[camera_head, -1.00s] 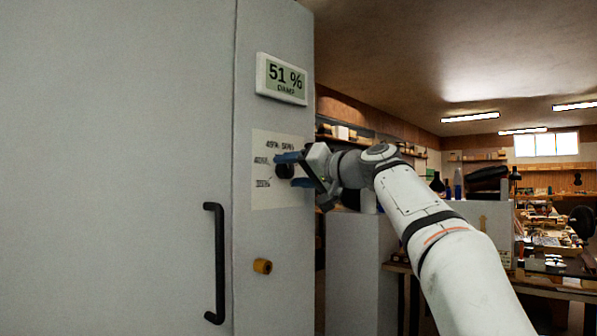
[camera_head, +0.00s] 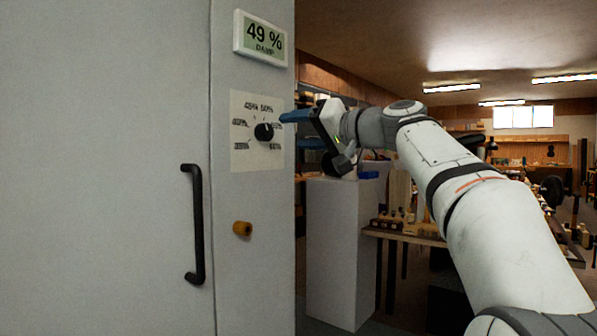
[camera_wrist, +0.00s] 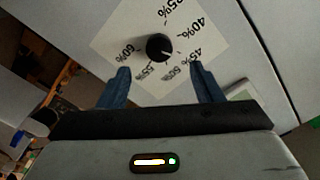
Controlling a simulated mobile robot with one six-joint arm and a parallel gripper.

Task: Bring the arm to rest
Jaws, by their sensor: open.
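My gripper (camera_head: 297,130) is at the right side of the cabinet in the head view, its blue fingers pointing left toward a black dial knob (camera_head: 264,131). The knob sits on a white scale plate (camera_head: 243,155) with percent marks. In the wrist view the knob (camera_wrist: 159,47) stands beyond and between the two spread fingertips (camera_wrist: 160,72), clear of both. The gripper is open and empty. My arm reaches in from the lower right of the head view. A display (camera_head: 262,38) above the plate reads 49 % and DAMP.
The grey cabinet (camera_head: 100,170) fills the left, with a black door handle (camera_head: 195,225) and a small yellow-brown peg (camera_head: 242,229) standing out. A pale pedestal (camera_head: 340,250) and a workbench (camera_head: 410,238) with several items stand behind and below my arm.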

